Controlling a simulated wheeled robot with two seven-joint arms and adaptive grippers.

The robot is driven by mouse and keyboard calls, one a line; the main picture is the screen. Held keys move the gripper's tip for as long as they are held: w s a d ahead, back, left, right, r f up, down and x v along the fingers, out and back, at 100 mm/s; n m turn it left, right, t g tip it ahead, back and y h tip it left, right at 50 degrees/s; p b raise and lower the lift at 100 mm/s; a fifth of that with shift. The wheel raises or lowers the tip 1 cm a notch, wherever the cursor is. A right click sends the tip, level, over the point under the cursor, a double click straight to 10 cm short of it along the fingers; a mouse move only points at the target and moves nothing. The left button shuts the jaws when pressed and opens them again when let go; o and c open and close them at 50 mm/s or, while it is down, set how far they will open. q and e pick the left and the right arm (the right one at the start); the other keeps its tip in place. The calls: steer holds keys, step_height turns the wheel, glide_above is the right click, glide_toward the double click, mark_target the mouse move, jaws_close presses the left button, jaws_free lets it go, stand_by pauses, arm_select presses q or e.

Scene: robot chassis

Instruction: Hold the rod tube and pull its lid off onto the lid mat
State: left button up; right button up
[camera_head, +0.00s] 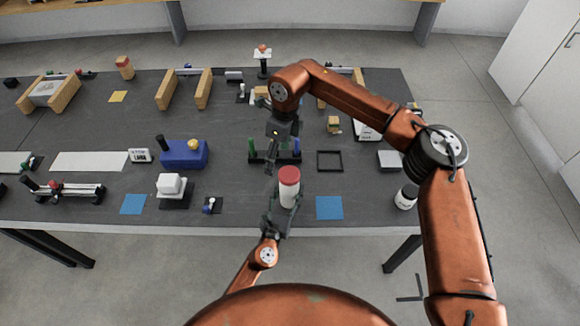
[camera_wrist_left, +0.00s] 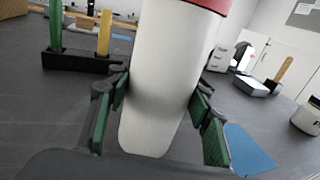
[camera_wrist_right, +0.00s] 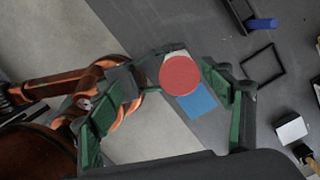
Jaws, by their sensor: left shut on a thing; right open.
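The rod tube (camera_head: 289,196) is a white cylinder with a red lid (camera_head: 289,174) on its top. It stands near the table's front edge, and the lid appears seated on it. My left gripper (camera_wrist_left: 160,100) is shut around the white body below the lid; the tube leans a little in the left wrist view. My right gripper (camera_head: 270,166) is open, above and behind the tube. In the right wrist view the red lid (camera_wrist_right: 181,76) shows between and beyond its fingers. A blue mat (camera_head: 329,207), likely the lid mat, lies bare just right of the tube.
Behind the tube stands a dark rack (camera_head: 275,157) with green and blue rods. A black square frame (camera_head: 330,161) lies to its right. A white jar (camera_head: 406,197) stands near the right front. Another blue mat (camera_head: 133,204) lies at the left front.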

steer(key=s+a+r+m+y, duration=0.1)
steer(key=a+r+y, duration=0.35)
steer(key=a, duration=0.35)
steer(key=s+a+r+y, duration=0.2)
steer(key=a+r+y, duration=0.1)
steer(key=a+r, duration=0.35)
steer(key=w+a+r+m+y, duration=0.2)
steer(key=a+r+m+y, duration=0.35)
steer(key=r, duration=0.65)
steer(key=w+r+m+t+y, duration=0.4)
steer(key=w+r+m+t, duration=0.15)
steer(key=r, duration=0.65)
steer(key=w+d+r+m+t+h, duration=0.1)
steer(key=w+d+m+t, duration=0.15)
steer(key=w+m, duration=0.25)
steer(key=w+d+r+m+t+h, duration=0.2)
steer(key=w+m+t, duration=0.2)
steer(key=w+m, duration=0.15)
steer(key=w+d+f+m+t+h, duration=0.2)
steer(key=w+d+f+m+h, duration=0.25)
steer(key=m, duration=0.25)
steer(key=m+g+h, duration=0.9)
steer(key=g+h, duration=0.2)
steer(key=g, duration=0.3)
glide_above(290, 174)
step_height(290, 174, down, 31)
step_height(290, 174, down, 11)
steer(key=shift+f, duration=0.1)
